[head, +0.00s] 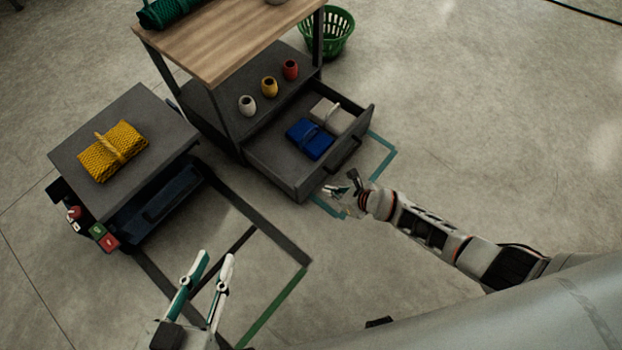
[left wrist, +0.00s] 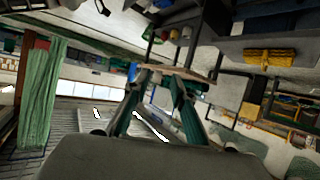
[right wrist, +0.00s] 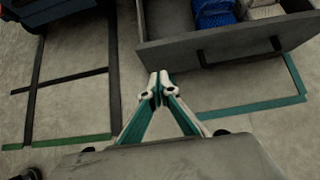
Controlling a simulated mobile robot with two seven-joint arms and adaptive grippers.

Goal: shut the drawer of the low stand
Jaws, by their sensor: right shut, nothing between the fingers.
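The grey drawer (head: 331,155) stands pulled out below the wooden-topped stand (head: 228,45), with a blue bundle (head: 309,138) and a pale grey bundle (head: 331,116) inside. Its front panel also shows in the right wrist view (right wrist: 165,56), with a dark handle (right wrist: 240,50). My right gripper (head: 337,190) is shut and empty, low near the left end of the drawer front. In the right wrist view its fingertips (right wrist: 158,86) appear just below the panel; contact cannot be told. My left gripper (head: 216,259) is open and empty, away from the drawer, its fingertips apart in the left wrist view (left wrist: 163,75).
White, yellow and red pots (head: 269,87) stand on the dark shelf above the drawer. A grey cabinet (head: 160,112) with a yellow net bundle (head: 113,151) stands to the left. A green basket (head: 328,38) is behind. Floor at the right is clear.

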